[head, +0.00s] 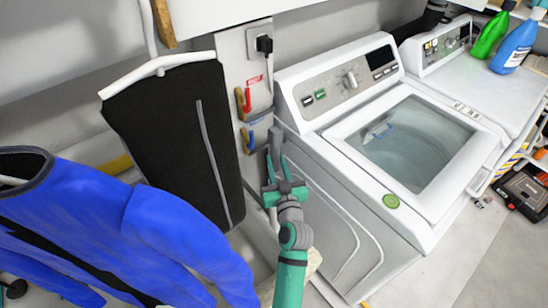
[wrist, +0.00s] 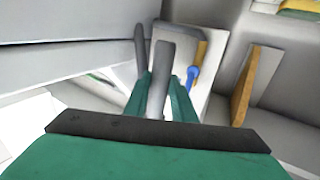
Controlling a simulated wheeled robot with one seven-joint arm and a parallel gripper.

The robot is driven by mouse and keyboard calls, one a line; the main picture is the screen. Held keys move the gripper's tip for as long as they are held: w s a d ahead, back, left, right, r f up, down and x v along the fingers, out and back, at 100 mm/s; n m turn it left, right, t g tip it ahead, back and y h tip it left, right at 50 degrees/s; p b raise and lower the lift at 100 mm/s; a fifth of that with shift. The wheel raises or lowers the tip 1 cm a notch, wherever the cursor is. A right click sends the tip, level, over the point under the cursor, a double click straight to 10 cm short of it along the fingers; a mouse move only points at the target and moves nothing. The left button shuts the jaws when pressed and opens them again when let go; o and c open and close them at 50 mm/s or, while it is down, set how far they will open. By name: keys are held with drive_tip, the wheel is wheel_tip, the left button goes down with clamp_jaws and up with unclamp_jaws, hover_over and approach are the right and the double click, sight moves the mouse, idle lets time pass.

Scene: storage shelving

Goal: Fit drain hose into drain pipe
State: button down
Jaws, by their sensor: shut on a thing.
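A grey hose (head: 275,138) stands up between the fingers of my gripper (head: 273,160), in the gap between the wall panel and the washing machine. In the wrist view the grey hose (wrist: 160,72) runs between the two green fingers of my gripper (wrist: 161,90), which are shut on it. A second dark grey tube-like piece (wrist: 140,45) shows just left of it. I cannot tell whether this is part of the hose or the drain pipe. The drain pipe opening cannot be made out in either view.
The washing machine (head: 318,135) stands close on the right. The wall panel (head: 240,65) carries a red valve handle (head: 246,98) and a blue one (head: 251,138); the blue handle also shows in the wrist view (wrist: 193,73). A hanging dark garment (head: 175,130) and blue clothing (head: 120,225) crowd the left.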

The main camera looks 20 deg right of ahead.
drive_tip(key=shift+a+f, duration=0.1)
idle(0.3)
drive_tip(key=shift+f, duration=2.85)
drive_tip(key=shift+f, duration=1.7)
drive_tip(key=shift+d+f, duration=0.1)
drive_tip(key=shift+d, duration=0.1)
drive_tip(key=shift+a+f, duration=0.15)
drive_tip(key=shift+f, duration=0.15)
drive_tip(key=shift+f, duration=0.2)
